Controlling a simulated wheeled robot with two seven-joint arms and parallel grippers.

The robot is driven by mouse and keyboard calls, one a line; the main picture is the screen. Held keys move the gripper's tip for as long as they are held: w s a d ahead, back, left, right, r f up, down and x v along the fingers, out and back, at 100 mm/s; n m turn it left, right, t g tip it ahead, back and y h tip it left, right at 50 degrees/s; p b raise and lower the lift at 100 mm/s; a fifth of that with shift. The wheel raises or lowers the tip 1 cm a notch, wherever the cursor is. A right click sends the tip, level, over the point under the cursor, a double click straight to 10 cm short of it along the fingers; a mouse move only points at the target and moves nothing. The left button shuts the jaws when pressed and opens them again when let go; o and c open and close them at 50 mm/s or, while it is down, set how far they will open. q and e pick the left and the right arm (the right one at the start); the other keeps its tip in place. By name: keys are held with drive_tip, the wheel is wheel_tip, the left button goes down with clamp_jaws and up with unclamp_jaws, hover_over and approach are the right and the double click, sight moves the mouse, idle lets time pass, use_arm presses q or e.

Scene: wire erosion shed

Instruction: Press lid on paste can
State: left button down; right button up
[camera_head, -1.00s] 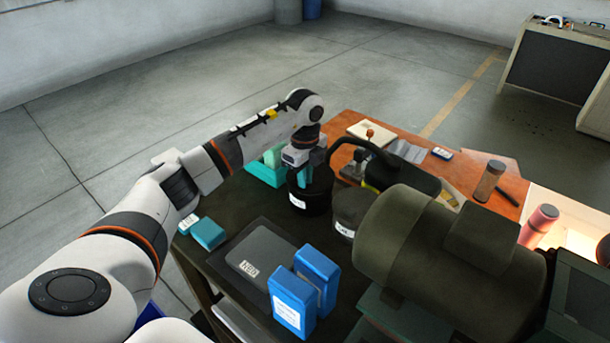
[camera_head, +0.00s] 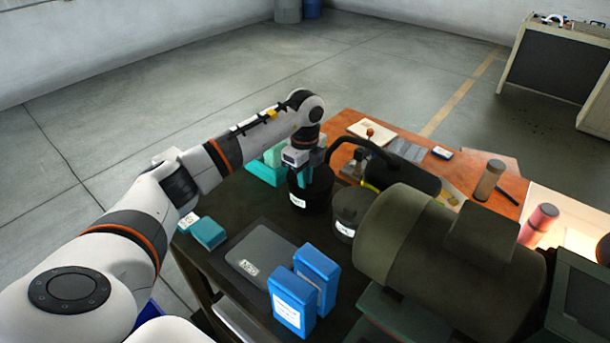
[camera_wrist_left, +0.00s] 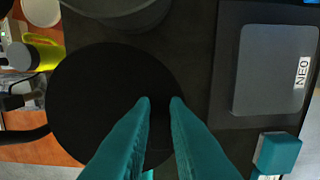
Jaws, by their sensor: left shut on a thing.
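A black paste can (camera_head: 312,198) with a white label stands on the dark table in the head view. A round black lid (camera_wrist_left: 95,100) fills the middle left of the left wrist view, seen from above. My left gripper (camera_head: 303,180) points down over the can, its teal fingers at the lid's top. In the left wrist view its fingertips (camera_wrist_left: 160,103) are close together over the disc, shut on the lid; the spot they hold is hard to make out. Whether the lid sits fully down on the rim cannot be told. My right gripper is not in view.
A grey lidded can (camera_head: 346,214) stands close to the right of the black can. A dark cylindrical machine (camera_head: 440,260) fills the right. A teal bin (camera_head: 262,172) is behind left.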

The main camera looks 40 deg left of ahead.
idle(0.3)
use_arm(q)
drive_tip(key=c, duration=0.9)
unclamp_jaws()
drive_tip(key=shift+o, duration=0.2)
drive_tip(key=shift+r+p, duration=2.55)
drive_tip(key=shift+r, duration=0.95)
drive_tip(key=shift+c, duration=0.5)
clamp_jaws()
